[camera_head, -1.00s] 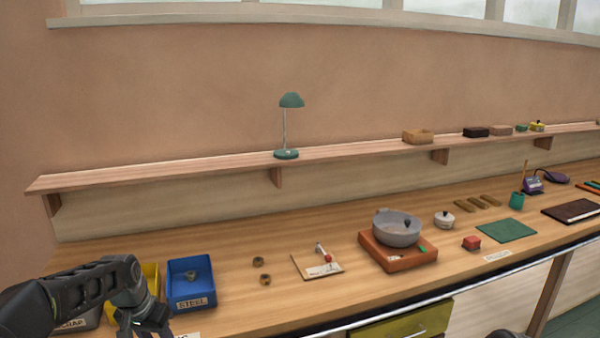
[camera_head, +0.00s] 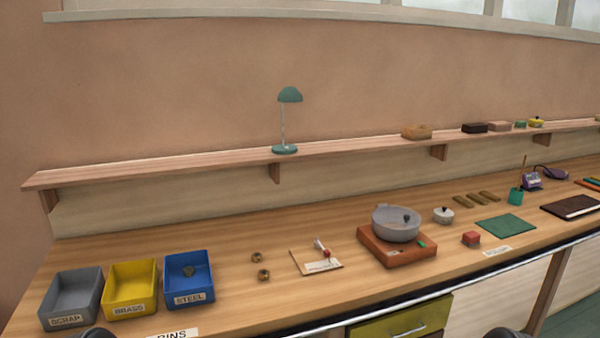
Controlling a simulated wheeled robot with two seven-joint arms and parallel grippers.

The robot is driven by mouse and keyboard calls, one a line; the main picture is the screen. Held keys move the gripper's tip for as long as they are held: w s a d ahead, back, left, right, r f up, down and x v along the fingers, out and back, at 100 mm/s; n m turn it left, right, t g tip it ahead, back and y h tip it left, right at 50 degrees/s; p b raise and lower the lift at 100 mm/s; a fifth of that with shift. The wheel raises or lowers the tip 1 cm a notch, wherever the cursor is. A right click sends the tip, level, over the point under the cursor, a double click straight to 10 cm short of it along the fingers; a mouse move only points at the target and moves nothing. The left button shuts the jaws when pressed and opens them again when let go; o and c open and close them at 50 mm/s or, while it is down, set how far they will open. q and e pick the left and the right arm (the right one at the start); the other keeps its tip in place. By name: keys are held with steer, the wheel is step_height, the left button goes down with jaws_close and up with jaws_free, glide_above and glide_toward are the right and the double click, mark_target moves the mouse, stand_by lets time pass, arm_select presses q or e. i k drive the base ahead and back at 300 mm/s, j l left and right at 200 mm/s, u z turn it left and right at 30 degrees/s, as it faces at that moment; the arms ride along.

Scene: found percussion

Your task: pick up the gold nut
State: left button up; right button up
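Two small brownish-gold nuts lie on the wooden bench right of the bins. One nut (camera_head: 257,257) is farther back, and the other nut (camera_head: 264,274) is just in front of it. They look alike, and I cannot tell which is the gold one. A darker grey nut (camera_head: 187,271) sits in the blue STEEL bin (camera_head: 190,298). Neither gripper shows; only dark rounded bits of my arms peek in at the bottom edge.
The yellow BRASS bin (camera_head: 130,308) and grey SCRAP bin (camera_head: 69,320) stand left of the blue one, both empty. Bench around the nuts is clear.

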mark_target(264, 275)
steer(key=i+l+u, duration=0.15)
steer(key=i+l, duration=0.65)
steer(key=l, duration=0.1)
